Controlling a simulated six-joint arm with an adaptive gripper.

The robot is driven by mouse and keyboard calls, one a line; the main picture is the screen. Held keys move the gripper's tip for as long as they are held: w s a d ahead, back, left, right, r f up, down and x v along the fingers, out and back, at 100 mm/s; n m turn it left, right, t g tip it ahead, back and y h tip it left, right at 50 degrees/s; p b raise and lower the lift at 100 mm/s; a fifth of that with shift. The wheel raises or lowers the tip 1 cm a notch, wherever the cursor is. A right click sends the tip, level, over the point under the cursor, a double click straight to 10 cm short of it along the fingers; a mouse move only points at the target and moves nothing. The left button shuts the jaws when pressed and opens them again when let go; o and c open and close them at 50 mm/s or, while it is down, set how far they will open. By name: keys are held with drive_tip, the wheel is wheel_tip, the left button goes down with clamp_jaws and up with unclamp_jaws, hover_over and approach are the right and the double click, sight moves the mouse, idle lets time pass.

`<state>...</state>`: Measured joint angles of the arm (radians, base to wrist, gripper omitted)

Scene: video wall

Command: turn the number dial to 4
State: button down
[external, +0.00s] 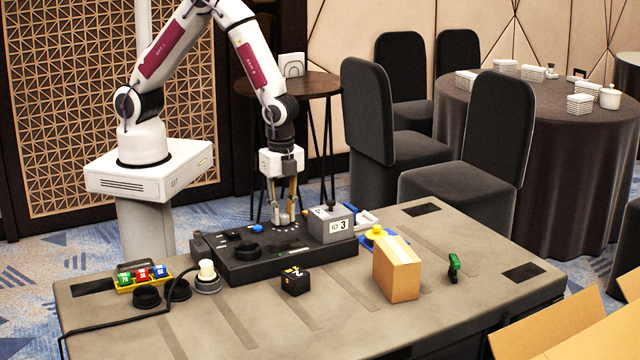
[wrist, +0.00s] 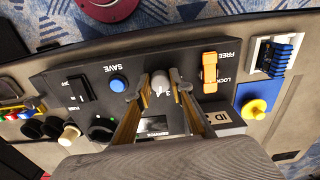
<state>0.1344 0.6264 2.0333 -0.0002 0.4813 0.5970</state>
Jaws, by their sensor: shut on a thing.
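The number dial (wrist: 159,79) is a small light-grey knob on a black control panel (wrist: 62,68), which is a black box (external: 270,269) on the table in the external view. Pale digits, seemingly including a 4, show by the dial, but its exact setting cannot be read. My gripper (wrist: 160,86) points down over the panel, its two fingertips closed on the dial from either side. In the external view my gripper (external: 285,217) reaches the back of the black box; the fingers largely hide the dial there.
Beside the dial are a blue SAVE button (wrist: 117,84) and an orange lock slider (wrist: 210,68). A grey box marked ID 3 (external: 330,223) stands close right of my fingers. A cardboard-coloured block (external: 397,272), a black cube (external: 295,281) and a green item (external: 454,266) stand in front.

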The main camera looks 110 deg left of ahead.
sight(283, 215)
drive_tip(key=shift+m, duration=0.6)
drive_tip(key=c, duration=1.8)
unclamp_jaws()
drive_tip(key=shift+r, duration=0.2)
drive_tip(key=shift+r, duration=0.85)
wheel_tip(283, 215, up, 10)
drive_tip(key=shift+f, duration=0.1)
